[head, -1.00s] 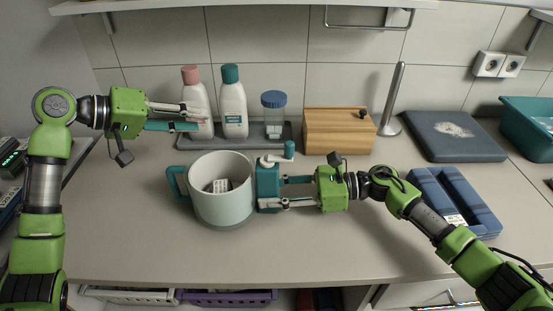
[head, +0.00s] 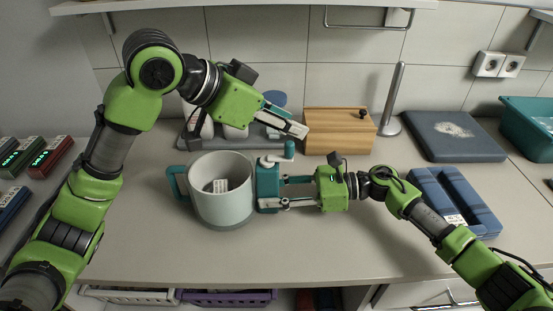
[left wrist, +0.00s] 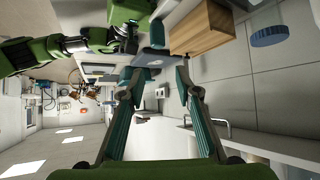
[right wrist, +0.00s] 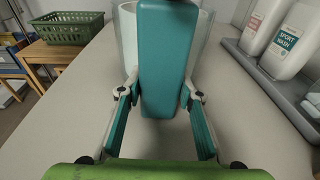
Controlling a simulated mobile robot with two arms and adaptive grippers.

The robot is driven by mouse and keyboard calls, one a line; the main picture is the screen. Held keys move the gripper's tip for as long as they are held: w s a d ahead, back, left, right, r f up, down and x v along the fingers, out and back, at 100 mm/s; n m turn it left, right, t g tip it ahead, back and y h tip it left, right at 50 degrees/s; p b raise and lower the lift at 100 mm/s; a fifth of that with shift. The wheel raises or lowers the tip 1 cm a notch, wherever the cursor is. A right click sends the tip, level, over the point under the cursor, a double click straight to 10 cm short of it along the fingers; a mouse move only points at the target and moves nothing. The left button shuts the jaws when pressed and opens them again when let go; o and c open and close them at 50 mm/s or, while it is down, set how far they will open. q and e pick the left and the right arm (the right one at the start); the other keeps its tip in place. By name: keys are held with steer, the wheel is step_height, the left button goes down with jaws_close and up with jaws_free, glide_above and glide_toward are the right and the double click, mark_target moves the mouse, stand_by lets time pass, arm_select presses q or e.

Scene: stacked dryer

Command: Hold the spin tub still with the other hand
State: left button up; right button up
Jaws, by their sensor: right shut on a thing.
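The spin tub (head: 222,205) is a pale grey-green tub standing on the counter, with a teal handle on its left. A teal housing (head: 268,188) is on its right side, with a teal knob (head: 290,149) above it. A white labelled thing (head: 219,186) shows inside the tub. My right gripper (head: 272,191) is shut on the teal housing; in the right wrist view its fingers (right wrist: 160,95) flank the housing (right wrist: 162,60). My left gripper (head: 297,122) is open and empty, above and behind the knob. Its spread fingers show in the left wrist view (left wrist: 157,75).
A grey tray (head: 190,140) with bottles stands behind the tub, partly hidden by my left arm. A wooden box (head: 338,134) stands beside it. A metal post (head: 394,98), blue board (head: 455,136) and blue folded block (head: 455,200) are to the right. The front counter is clear.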

mark_target(276, 160)
arm_select(q)
steer(key=shift+f, duration=2.95)
steer(key=c, duration=0.8)
